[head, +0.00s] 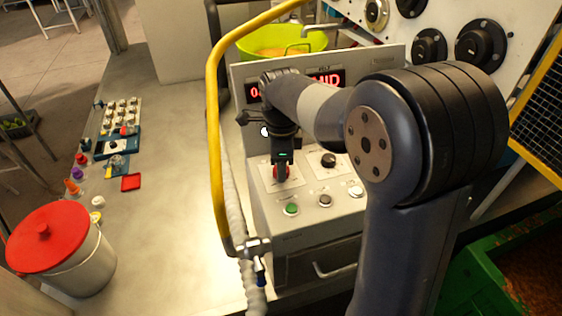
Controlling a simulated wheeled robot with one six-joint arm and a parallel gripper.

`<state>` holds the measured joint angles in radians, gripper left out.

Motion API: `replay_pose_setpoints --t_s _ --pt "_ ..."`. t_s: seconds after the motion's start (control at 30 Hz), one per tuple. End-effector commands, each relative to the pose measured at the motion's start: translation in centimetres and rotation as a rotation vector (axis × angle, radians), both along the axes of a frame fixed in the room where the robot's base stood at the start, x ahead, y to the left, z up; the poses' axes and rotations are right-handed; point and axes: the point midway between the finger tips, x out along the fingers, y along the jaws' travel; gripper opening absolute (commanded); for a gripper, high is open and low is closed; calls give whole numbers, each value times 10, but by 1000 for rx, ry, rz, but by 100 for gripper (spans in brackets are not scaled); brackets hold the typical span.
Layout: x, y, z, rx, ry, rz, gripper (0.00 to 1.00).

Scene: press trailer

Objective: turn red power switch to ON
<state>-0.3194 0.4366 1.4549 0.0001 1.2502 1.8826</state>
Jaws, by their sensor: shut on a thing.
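The red power switch (281,174) is a red knob on the left of the sloped grey control panel (310,195). My gripper (281,165) reaches down from above and is shut on the red switch, covering much of it. The knob's pointer and the ON marking are hidden or too small to read. Behind my arm, a red digital display (328,78) is lit on the upright part of the panel, partly covered by the arm.
A black knob (328,160), a green button (291,209) and other buttons share the panel. A yellow bent pipe (213,130) stands close at its left. A red-lidded pot (47,238) and small items are on the counter at left.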

Motion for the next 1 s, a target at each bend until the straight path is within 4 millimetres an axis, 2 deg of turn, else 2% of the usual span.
replay_pose_setpoints --t_s 0.3,0.83,0.87,1.0 --pt "1 0 1 -1 -2 -115 15" --pt "0 0 1 0 -2 -137 15" --pt "0 0 1 0 -2 -137 39" --pt "0 0 0 0 -1 -137 50"
